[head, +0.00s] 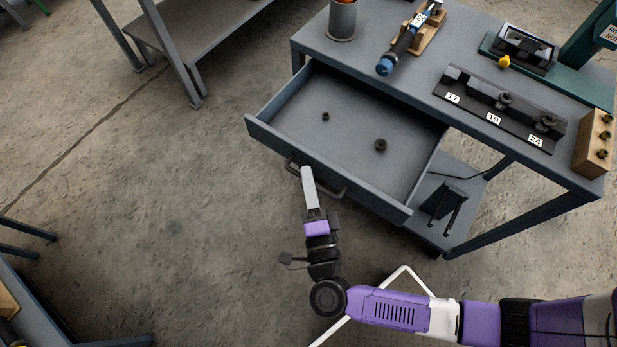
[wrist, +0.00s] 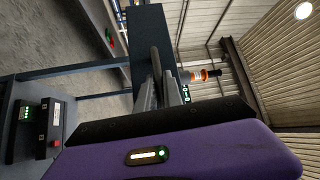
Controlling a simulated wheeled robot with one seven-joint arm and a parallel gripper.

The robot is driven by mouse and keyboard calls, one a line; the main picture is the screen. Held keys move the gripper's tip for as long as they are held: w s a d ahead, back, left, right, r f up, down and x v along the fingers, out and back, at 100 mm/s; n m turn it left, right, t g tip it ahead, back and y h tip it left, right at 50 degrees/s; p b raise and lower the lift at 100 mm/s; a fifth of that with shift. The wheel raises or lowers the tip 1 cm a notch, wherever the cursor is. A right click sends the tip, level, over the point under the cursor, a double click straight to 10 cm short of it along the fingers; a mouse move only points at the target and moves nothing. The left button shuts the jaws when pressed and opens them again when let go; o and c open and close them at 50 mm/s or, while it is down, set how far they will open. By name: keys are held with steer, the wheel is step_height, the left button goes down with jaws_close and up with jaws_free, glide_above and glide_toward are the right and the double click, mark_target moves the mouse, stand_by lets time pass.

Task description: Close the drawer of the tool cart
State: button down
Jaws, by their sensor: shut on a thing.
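The grey drawer (head: 345,122) of the tool cart (head: 400,75) is pulled well out in the head view. Two small dark nut-like pieces lie in it, one toward the left (head: 325,117) and one toward the right (head: 380,145). A dark bar handle (head: 333,189) is on its front panel. My gripper (head: 306,172) is at the left part of this handle, with its fingers shut on it. In the wrist view the fingers (wrist: 164,92) close around the handle bar (wrist: 155,62) before the drawer front (wrist: 145,35). The fingertips are partly hidden in the head view.
On the cart top are a metal cup (head: 343,20), a blue-ended tool (head: 398,50), a socket rack (head: 500,105) and a wooden block (head: 594,143). A black item (head: 441,200) stands on the lower shelf. The floor left of the drawer is clear.

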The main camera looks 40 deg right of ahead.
mark_target(370, 141)
steer(key=w+d+b, duration=0.1)
steer(key=w+d, duration=0.1)
steer(key=d, duration=0.5)
steer(key=w+d+b, duration=0.2)
steer(key=w+d, duration=0.1)
steer(key=d, duration=0.5)
steer(key=w+d+b, duration=0.2)
steer(key=d, duration=0.6)
steer(key=shift+w+d+f, duration=0.1)
steer(key=shift+w+f, duration=0.05)
steer(key=shift+d, duration=0.25)
steer(key=c, duration=1.8)
jaws_free()
steer(key=shift+d, duration=0.1)
steer(key=shift+o, duration=0.2)
steer(key=shift+a+v, duration=0.2)
steer(key=shift+v, duration=3.7)
steer(key=shift+w, duration=0.1)
